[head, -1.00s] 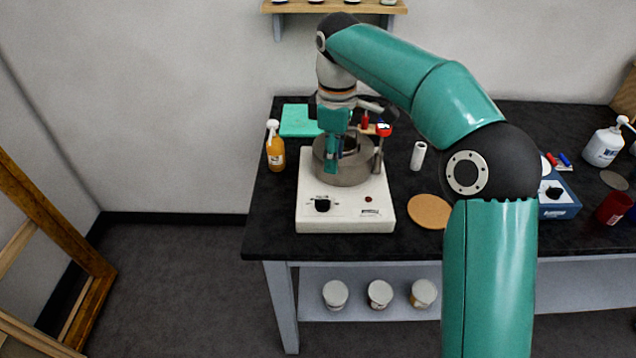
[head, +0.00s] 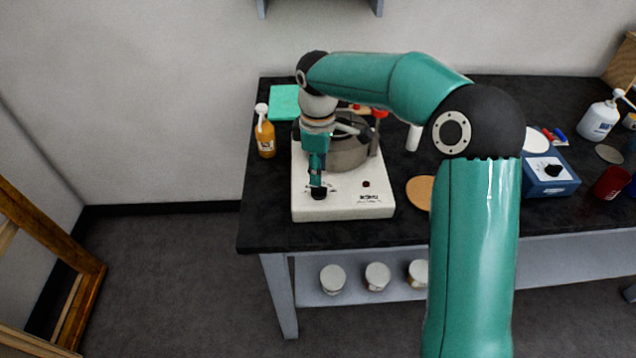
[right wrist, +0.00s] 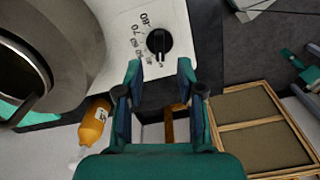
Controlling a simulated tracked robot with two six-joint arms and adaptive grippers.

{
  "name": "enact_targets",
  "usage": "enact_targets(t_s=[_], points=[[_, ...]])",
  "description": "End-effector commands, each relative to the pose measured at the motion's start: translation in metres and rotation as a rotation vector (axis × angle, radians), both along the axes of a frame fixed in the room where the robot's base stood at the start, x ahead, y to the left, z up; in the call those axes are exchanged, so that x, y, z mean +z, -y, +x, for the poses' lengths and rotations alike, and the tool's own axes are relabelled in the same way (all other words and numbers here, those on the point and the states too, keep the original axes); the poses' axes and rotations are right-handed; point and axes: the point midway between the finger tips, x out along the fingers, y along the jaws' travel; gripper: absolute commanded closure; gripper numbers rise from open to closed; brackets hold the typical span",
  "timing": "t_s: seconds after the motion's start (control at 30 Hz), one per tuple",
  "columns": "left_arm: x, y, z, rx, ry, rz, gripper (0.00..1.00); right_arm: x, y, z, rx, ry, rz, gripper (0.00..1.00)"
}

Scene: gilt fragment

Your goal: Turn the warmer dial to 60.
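The white warmer (head: 345,207) stands on the black bench with a round metal pot (head: 350,153) on it. Its black dial (head: 319,194) is on the front face, beside a small red light. My right gripper (head: 317,183) points down just above the dial and partly covers its scale. In the right wrist view the dial (right wrist: 159,42) shows ahead of the fingertips, roughly centred between them, with 80 and 70 readable on the scale. The right gripper (right wrist: 160,72) is open, with nothing between its fingers. I cannot tell the dial's setting.
An orange bottle (head: 266,138) stands left of the warmer. A cork disc (head: 420,192) and a white cylinder (head: 413,138) are to its right. A blue box with a black knob (head: 550,188) sits further right. Bare bench lies in front of the warmer.

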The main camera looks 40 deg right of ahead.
Motion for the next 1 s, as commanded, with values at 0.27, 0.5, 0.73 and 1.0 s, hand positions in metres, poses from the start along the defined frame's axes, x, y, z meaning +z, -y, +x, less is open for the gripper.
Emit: enact_targets(t_s=[0.27,0.5,0.73,1.0], points=[[0.002,0.000,0.000,0.000,0.000,0.000,0.60,-0.042,0.000,0.000,-0.001,-0.003,0.000,0.62],[0.002,0.000,0.000,0.000,0.000,0.000,0.60,-0.051,0.001,0.000,-0.001,0.000,0.000,0.62],[0.002,0.000,0.000,0.000,0.000,0.000,0.60,-0.051,0.001,0.000,-0.001,0.000,0.000,0.68],[0.002,0.000,0.000,0.000,0.000,0.000,0.60,-0.051,0.001,0.000,-0.001,0.000,0.000,1.00]])
